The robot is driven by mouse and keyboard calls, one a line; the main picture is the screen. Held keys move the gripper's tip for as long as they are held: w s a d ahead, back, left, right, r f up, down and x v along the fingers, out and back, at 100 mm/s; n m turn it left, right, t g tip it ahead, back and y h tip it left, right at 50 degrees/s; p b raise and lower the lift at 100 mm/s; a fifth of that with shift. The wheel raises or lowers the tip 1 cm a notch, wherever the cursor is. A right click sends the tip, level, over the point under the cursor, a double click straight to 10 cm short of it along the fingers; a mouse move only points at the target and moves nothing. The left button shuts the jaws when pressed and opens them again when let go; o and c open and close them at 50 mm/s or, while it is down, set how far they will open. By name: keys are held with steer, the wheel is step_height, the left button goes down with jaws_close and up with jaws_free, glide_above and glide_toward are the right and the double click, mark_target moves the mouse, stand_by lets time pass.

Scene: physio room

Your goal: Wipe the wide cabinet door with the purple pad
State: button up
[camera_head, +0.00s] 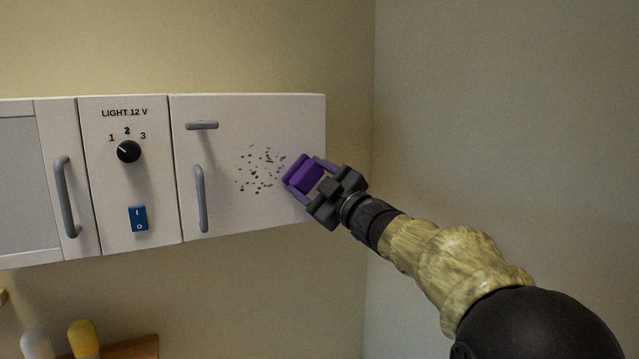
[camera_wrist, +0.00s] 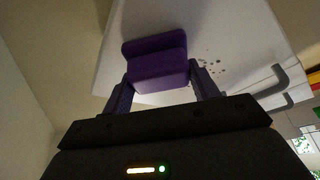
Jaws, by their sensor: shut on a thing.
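The wide cabinet door (camera_head: 270,215) is the white panel at the right end of the wall cabinet; it also shows in the wrist view (camera_wrist: 235,30). A patch of dark specks (camera_head: 260,170) lies on its middle and right part, and some specks show in the wrist view (camera_wrist: 210,65). The purple pad (camera_head: 302,173) is between the fingers of my gripper (camera_head: 312,180), which is shut on it. The pad is just right of the specks in the head view. In the wrist view the pad (camera_wrist: 157,62) is in front of the door; I cannot tell whether it touches it.
The door has a grey horizontal handle (camera_head: 202,125) and a vertical one (camera_head: 200,198) at its left. Left of it are a black knob (camera_head: 129,151), a blue switch (camera_head: 138,218) and another handle (camera_head: 66,197). A bare wall (camera_head: 500,120) stands at the right. Bottles (camera_head: 83,338) stand below.

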steer(key=shift+s+a+b, duration=0.3)
steer(key=shift+s+a, duration=0.2)
steer(key=shift+a, duration=0.3)
steer(key=shift+s+a+b, duration=0.45)
steer(key=shift+s+a, duration=0.05)
steer(key=shift+a, duration=0.3)
steer(key=shift+s+a+b, duration=0.45)
steer(key=shift+s+a, duration=0.05)
steer(key=shift+a, duration=0.3)
steer(key=shift+s+a+b, duration=0.45)
steer(key=shift+s+a, duration=0.05)
steer(key=shift+a, duration=0.35)
steer(key=shift+s+a+b, duration=0.45)
steer(key=shift+s+a, duration=0.05)
steer(key=shift+a, duration=0.3)
steer(key=shift+s+a+b, duration=0.5)
steer(key=shift+a, duration=0.3)
steer(key=shift+s+a+b, duration=0.45)
steer(key=shift+s+a, duration=0.05)
steer(key=shift+a, duration=0.3)
steer(key=shift+r, duration=0.1)
